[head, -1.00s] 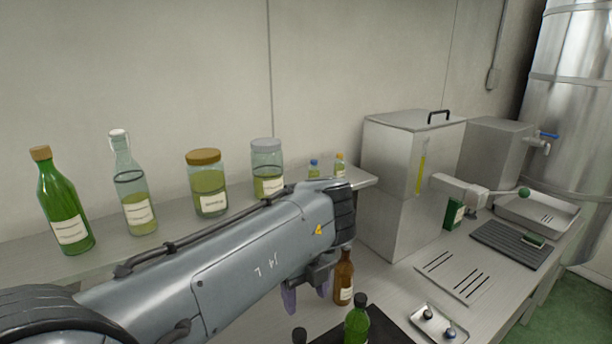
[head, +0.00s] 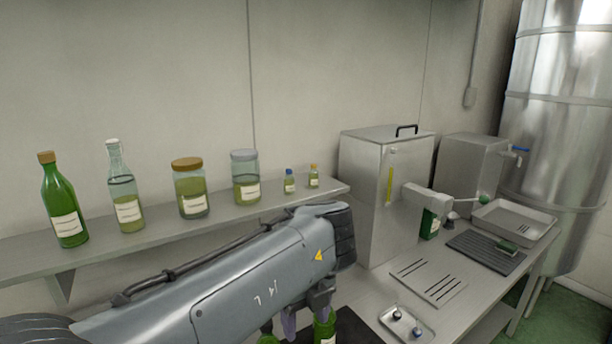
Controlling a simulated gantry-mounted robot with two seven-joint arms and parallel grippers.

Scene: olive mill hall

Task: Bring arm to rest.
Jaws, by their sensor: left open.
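My left arm comes in from the lower left and reaches across the front of the shelf. My left gripper (head: 306,324) hangs below its wrist at the bottom edge, with its jaws open. One purple-grey finger shows; the rest is partly cut off by the frame. A green bottle (head: 326,330) stands on the worktop right beside the fingers in the picture; I cannot tell whether they touch. Another green piece (head: 268,340) shows just left of the fingers. My right gripper is not in view.
A wall shelf (head: 150,236) holds several bottles and jars behind the arm. A steel machine (head: 372,195) with a spout stands on the worktop to the right. A small tray (head: 407,326), a slotted plate (head: 428,281) and a ribbed mat (head: 485,250) lie in front of it.

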